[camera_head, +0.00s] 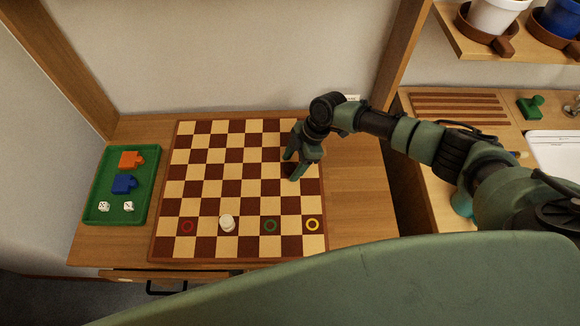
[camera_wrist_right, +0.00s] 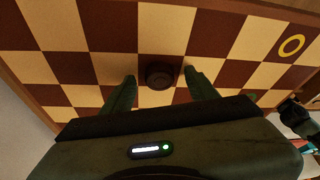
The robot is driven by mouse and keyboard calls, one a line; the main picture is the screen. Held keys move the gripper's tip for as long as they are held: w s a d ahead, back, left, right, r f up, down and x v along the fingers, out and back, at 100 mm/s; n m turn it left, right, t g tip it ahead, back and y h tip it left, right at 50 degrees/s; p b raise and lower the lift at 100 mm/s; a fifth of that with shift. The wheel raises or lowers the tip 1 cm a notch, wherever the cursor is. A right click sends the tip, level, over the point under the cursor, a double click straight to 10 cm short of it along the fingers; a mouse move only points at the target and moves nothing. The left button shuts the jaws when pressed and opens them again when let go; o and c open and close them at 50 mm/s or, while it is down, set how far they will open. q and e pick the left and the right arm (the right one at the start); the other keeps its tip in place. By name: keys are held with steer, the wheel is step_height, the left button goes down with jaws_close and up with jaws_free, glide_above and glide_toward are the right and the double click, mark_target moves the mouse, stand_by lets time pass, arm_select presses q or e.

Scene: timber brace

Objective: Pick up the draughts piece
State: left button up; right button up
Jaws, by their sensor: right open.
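A dark round draughts piece (camera_wrist_right: 160,75) sits on the chequered board (camera_head: 215,190), seen in the right wrist view between and just beyond my fingertips. In the head view I cannot make it out; my gripper seems to cover it. My right gripper (camera_head: 291,168) is open, with its fingers pointing down over the right part of the board. The fingers stand either side of the dark piece in the wrist view, with gaps showing. My left gripper is not in view.
Red (camera_head: 187,227), green (camera_head: 270,226) and yellow (camera_head: 312,225) rings mark front squares. A green tray (camera_head: 95,205) at left holds an orange block, a blue block and two dice. Wooden posts (camera_head: 402,55) rise behind. Potted items stand on a shelf (camera_head: 470,45) at upper right.

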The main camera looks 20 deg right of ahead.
mark_target(293, 167)
jaws_close()
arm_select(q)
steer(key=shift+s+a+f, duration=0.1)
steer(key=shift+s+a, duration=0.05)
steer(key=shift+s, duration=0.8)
arm_select(e)
steer(key=shift+r, duration=0.1)
step_height(293, 167, up, 20)
steer(key=b, duration=0.1)
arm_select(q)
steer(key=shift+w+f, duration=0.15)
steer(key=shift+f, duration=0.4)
arm_select(e)
steer(key=s+d+r+m+t+h, duration=0.1)
steer(key=s+r+m+t+h, duration=0.1)
steer(key=m, duration=0.7)
steer(key=s+d+r+m+t+h, duration=0.2)
steer(key=s+r+m, duration=0.2)
steer(key=r+m, duration=0.2)
steer(key=m, duration=0.2)
steer(key=shift+d+r+m+t+h, duration=0.25)
steer(key=shift+r+m+t+h, duration=0.05)
steer(key=shift+m, duration=0.1)
